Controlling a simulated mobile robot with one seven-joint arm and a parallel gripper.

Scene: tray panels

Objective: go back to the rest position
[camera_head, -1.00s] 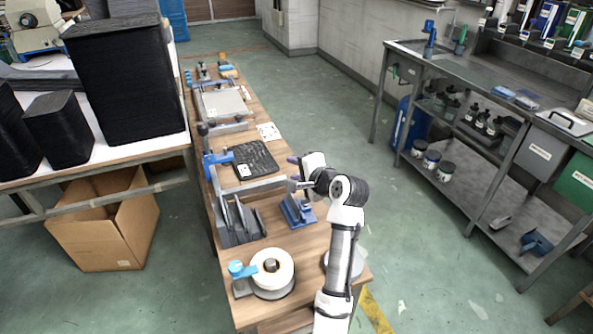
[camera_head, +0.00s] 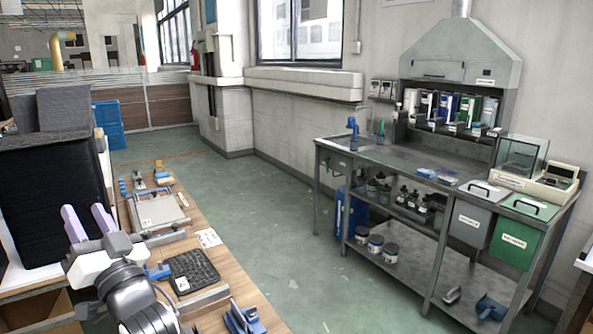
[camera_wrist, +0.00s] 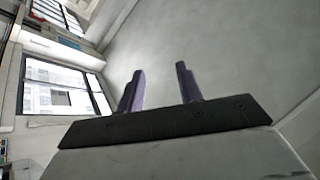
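My gripper (camera_head: 88,222) is raised at the lower left of the head view, above the left part of the wooden workbench (camera_head: 232,285). Its two purple fingers point up and stand apart with nothing between them. In the wrist view the fingers (camera_wrist: 160,88) also show apart and empty, with the wall, ceiling and windows behind them. Part of the bench is hidden behind my arm.
A black textured panel (camera_head: 192,270) lies on the bench, with a grey plate fixture (camera_head: 160,212) farther back. Black stacks (camera_head: 52,190) stand at the left. A metal workbench (camera_head: 395,160) stands at the right. Green floor between the benches is clear.

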